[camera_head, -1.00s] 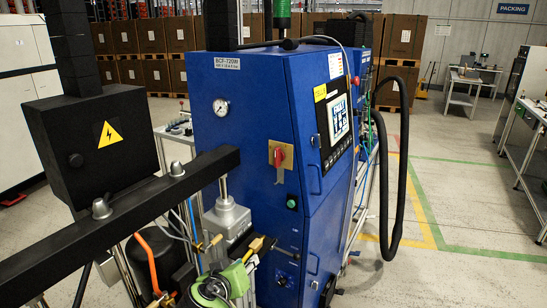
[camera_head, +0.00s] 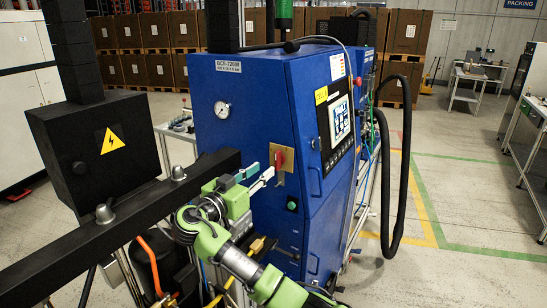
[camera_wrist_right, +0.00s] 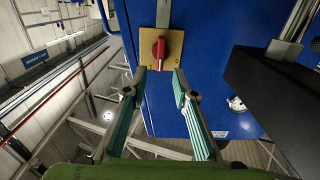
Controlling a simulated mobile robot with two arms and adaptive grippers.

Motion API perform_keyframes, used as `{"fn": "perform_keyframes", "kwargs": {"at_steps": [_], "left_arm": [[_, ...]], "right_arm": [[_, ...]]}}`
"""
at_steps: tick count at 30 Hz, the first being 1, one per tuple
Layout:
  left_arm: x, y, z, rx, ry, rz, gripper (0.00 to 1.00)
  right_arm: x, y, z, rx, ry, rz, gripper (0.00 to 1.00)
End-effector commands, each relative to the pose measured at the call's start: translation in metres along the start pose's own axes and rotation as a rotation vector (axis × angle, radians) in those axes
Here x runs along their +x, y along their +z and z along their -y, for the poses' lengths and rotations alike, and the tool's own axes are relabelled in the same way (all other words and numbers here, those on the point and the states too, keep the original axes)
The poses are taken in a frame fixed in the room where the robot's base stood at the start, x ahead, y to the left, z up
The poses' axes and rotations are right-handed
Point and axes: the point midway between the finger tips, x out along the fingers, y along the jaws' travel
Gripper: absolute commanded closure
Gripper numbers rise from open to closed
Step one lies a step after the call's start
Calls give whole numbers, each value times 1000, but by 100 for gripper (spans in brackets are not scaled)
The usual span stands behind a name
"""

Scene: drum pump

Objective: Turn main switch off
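The main switch is a red rotary knob (camera_head: 280,158) on a yellow plate, on the front of the blue cabinet (camera_head: 250,100). In the right wrist view the knob (camera_wrist_right: 158,51) shows upright on its plate, ahead of the fingertips. My right gripper (camera_head: 261,175) is just left of and slightly below the knob in the head view. In the right wrist view the gripper (camera_wrist_right: 159,84) is open, with its teal-padded fingers apart and nothing between them. The fingers do not appear to touch the knob. My left gripper is not in view.
A black beam (camera_head: 130,215) crosses in front of the cabinet, close to my right arm. A black box with a warning sign (camera_head: 100,150) stands at left. A black hose (camera_head: 402,170) hangs at the cabinet's right side.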

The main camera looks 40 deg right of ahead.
Motion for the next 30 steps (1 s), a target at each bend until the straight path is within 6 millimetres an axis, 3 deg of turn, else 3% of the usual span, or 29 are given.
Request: {"fn": "perform_keyframes", "kwargs": {"at_steps": [3, 10, 15, 23, 24, 27, 30], "left_arm": [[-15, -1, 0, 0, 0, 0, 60], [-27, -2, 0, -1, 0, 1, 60], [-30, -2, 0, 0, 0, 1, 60], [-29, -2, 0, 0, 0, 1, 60], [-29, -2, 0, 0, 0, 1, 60], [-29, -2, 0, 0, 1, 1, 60], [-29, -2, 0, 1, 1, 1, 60]], "right_arm": [[26, -5, -1, -5, 3, -2, 74], [62, -2, 0, -3, 0, 0, 74], [72, 0, 0, -2, -1, 1, 74], [74, 1, 0, -1, -2, 2, 74], [74, 1, 0, -1, -2, 2, 77], [74, 1, 0, -1, -2, 2, 100], [73, 1, 1, -1, -2, 1, 100]]}}
